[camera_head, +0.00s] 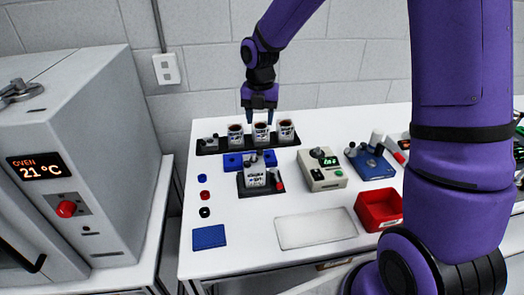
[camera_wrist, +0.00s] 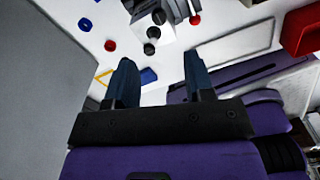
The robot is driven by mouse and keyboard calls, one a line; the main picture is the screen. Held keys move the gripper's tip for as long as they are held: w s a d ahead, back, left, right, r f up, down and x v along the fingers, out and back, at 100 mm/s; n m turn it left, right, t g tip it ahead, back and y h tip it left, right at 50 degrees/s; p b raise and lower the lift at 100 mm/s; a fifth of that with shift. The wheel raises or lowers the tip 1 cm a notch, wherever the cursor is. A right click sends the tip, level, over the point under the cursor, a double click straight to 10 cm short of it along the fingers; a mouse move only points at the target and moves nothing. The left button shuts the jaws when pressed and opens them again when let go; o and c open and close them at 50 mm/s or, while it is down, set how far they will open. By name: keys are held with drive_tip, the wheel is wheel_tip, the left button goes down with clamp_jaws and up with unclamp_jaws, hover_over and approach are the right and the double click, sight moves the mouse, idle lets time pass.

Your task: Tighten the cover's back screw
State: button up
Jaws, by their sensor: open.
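A servo unit with a white printed label (camera_head: 256,179) sits in a dark fixture (camera_head: 262,190) on the white table, in front of a blue block. Small dark, round-headed parts stand on its top, and a red knob (camera_head: 280,186) is at its right side. In the wrist view the unit is at the top edge, with dark round heads (camera_wrist: 152,32) on or beside its pale body. I cannot tell which is the cover's back screw. My gripper (camera_head: 259,107) is above the back rack, behind the unit. Its fingers (camera_wrist: 160,82) are apart with nothing between them.
A black rack (camera_head: 208,150) with several labelled units lies below my gripper. A pale mat (camera_head: 315,228) and blue pad (camera_head: 209,237) lie in front. The oven (camera_head: 75,150) is left.

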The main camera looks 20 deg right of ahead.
sight(260, 150)
wheel_tip(260, 150, down, 11)
drive_tip(key=shift+r, duration=0.15)
idle(0.4)
clamp_jaws()
